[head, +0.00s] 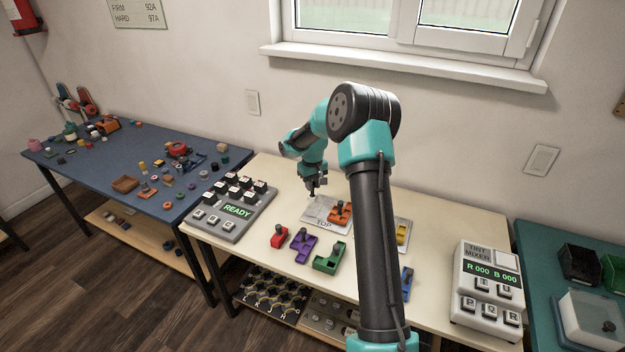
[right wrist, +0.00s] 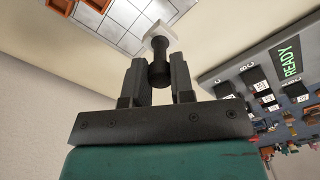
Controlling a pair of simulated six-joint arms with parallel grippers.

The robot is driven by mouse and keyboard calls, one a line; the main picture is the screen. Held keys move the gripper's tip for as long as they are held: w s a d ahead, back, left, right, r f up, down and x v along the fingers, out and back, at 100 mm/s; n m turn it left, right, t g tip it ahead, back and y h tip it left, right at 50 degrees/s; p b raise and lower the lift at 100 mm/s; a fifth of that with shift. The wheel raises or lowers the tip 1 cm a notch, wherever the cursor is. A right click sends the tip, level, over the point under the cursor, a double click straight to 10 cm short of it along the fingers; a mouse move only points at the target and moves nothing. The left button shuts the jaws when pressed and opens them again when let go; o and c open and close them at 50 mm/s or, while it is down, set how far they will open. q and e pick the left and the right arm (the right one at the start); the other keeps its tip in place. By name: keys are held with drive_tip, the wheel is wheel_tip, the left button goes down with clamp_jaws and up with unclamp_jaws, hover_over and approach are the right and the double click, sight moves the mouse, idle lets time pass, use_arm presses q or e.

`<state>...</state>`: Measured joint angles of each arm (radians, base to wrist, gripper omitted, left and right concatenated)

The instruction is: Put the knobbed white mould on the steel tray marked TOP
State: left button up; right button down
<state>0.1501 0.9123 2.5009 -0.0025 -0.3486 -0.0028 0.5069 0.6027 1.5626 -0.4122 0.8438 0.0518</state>
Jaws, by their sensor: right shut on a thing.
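My right gripper (head: 315,190) is shut on the black knob (right wrist: 157,70) of the white mould (right wrist: 160,38). The mould's pale square base sticks out past the fingertips in the right wrist view. In the head view the mould is too small and pale to make out clearly beneath the fingers. The steel tray marked TOP (head: 311,214) lies on the cream table just below the gripper. I cannot tell whether the mould touches the tray. An orange mould (head: 340,213) sits at the tray's right side. My left gripper is out of view.
Red (head: 278,237), purple (head: 303,244) and green (head: 329,257) moulds lie in front of the tray. A second tray with a yellow mould (head: 401,232) is partly behind my right arm. The READY panel (head: 235,207) stands left, the tint mixer (head: 487,290) right.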

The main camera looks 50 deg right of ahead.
sight(312, 195)
drive_tip(key=shift+f, duration=3.05)
drive_tip(key=shift+f, duration=0.5)
drive_tip(key=c, duration=0.9)
unclamp_jaws()
wheel_tip(312, 195, up, 18)
drive_tip(key=shift+f, duration=0.25)
